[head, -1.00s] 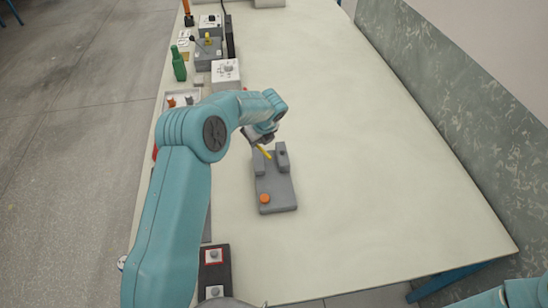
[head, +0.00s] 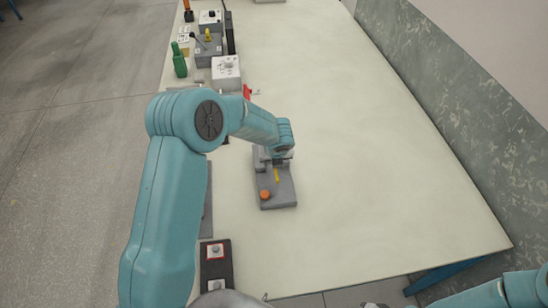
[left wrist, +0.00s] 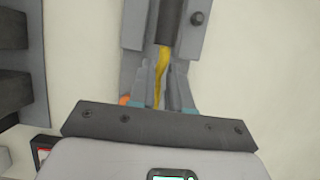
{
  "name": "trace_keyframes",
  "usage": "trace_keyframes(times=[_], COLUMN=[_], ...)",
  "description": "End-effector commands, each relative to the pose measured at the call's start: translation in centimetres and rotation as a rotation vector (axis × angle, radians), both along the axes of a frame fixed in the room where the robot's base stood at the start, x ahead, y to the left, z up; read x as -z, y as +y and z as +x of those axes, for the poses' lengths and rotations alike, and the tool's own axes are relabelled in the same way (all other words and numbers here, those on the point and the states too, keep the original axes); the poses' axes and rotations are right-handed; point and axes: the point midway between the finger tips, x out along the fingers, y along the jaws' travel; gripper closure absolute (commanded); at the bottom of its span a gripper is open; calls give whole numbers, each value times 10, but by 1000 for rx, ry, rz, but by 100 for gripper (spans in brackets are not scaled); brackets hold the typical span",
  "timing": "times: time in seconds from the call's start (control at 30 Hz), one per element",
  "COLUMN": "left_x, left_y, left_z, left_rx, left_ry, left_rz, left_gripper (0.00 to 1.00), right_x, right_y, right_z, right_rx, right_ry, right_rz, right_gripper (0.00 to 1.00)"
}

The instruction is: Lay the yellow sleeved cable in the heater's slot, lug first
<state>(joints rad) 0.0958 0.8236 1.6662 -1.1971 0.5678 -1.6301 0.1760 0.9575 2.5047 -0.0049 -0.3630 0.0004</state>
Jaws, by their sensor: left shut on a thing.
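The yellow cable (head: 277,175) is at the heater, a grey block (head: 275,199) with an orange knob (head: 265,194) near its front. My left gripper (left wrist: 160,97) is shut on the cable, low over the heater. In the left wrist view the cable (left wrist: 160,66) runs up from between the fingers to a dark stretch (left wrist: 171,22) between the heater's grey walls (left wrist: 134,28). I cannot tell whether that stretch is sleeve or slot floor. The lug is hidden. In the head view my left wrist covers much of the slot. My right gripper is not in view.
A dark panel with a red-framed button (head: 215,252) lies at the table's near left. A white box (head: 226,72), a green bottle (head: 179,60) and another grey fixture (head: 208,50) stand along the left edge. The table's middle and right are clear.

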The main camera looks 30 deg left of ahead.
Motion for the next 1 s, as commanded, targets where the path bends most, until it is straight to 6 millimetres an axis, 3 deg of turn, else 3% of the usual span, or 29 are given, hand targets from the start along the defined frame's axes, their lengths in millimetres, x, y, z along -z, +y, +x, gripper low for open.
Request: trace_keyframes(times=[0.8, 1.0], left_x=[62, 67], left_y=[1, 1], left_z=[0, 0], left_rx=[-1, -1], left_ry=[0, 0], left_rz=[0, 0], left_gripper=[100, 100], right_x=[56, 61], right_y=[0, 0], right_z=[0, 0], right_rx=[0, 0], right_ry=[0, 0], right_rz=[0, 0], right_gripper=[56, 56])
